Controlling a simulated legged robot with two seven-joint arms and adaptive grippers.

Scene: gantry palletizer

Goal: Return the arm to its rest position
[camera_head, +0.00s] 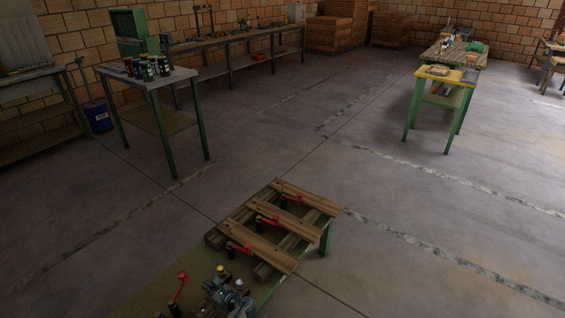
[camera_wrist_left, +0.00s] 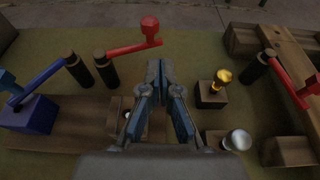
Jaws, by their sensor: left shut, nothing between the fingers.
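My left gripper (camera_head: 228,296) is at the bottom of the head view, low over the green table (camera_head: 150,284). In the left wrist view the left gripper (camera_wrist_left: 164,75) has its fingers together and empty, above the table top. It is between a black post with a red lever (camera_wrist_left: 135,47) on its left and a wooden block with a yellow knob (camera_wrist_left: 221,79) on its right. A silver-knobbed block (camera_wrist_left: 237,140) is close to its right. My right gripper is in neither view.
A blue block (camera_wrist_left: 33,114) with a lever is at the wrist view's left. Wooden planks (camera_head: 266,247) carry more posts with red levers. A table with several bottles (camera_head: 148,79) is at the back left, a yellow-topped table (camera_head: 447,75) at the back right. The floor between is clear.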

